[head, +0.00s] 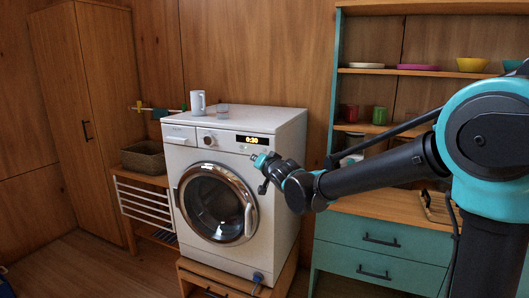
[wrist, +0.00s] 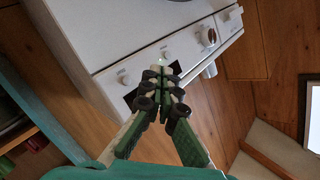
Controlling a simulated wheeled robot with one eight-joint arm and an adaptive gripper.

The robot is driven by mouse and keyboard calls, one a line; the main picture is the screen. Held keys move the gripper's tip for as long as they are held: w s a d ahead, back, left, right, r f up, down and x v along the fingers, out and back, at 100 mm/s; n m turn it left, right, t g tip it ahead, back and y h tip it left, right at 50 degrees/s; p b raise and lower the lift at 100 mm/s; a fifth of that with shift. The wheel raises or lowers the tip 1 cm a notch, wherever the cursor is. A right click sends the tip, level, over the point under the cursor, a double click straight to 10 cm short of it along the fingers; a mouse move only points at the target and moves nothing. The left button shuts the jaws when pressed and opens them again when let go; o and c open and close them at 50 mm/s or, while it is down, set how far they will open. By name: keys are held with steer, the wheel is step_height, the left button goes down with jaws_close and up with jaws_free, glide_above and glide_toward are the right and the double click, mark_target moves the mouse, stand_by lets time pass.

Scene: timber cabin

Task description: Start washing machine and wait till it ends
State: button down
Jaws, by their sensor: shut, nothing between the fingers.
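The white washing machine (head: 285,135) stands on a low wooden base in the head view, its round chrome-rimmed door (head: 215,203) shut. Its lit display (head: 247,139) reads 0:30 in orange, and a round dial (head: 208,139) sits left of it. My gripper (head: 262,160) is shut and empty in front of the panel, just below and right of the display. In the wrist view the closed fingertips (wrist: 162,73) are over the white panel (wrist: 175,42), near a small greenish light (wrist: 162,60). I cannot tell whether they touch the panel.
A white mug (head: 198,104) and a small glass (head: 222,111) stand on the machine. A rack with a wicker basket (head: 143,157) is to the left. A teal cabinet (head: 385,240) with shelves stands right, behind my arm. Bare floor (head: 85,262) shows front left.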

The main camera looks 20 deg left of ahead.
mark_target(264, 150)
steer(key=shift+w+d, duration=0.2)
steer(key=shift+w, duration=2.75)
steer(key=shift+w, duration=0.45)
steer(key=shift+w+d, duration=0.1)
steer(key=shift+w, duration=0.2)
steer(key=shift+s, duration=0.75)
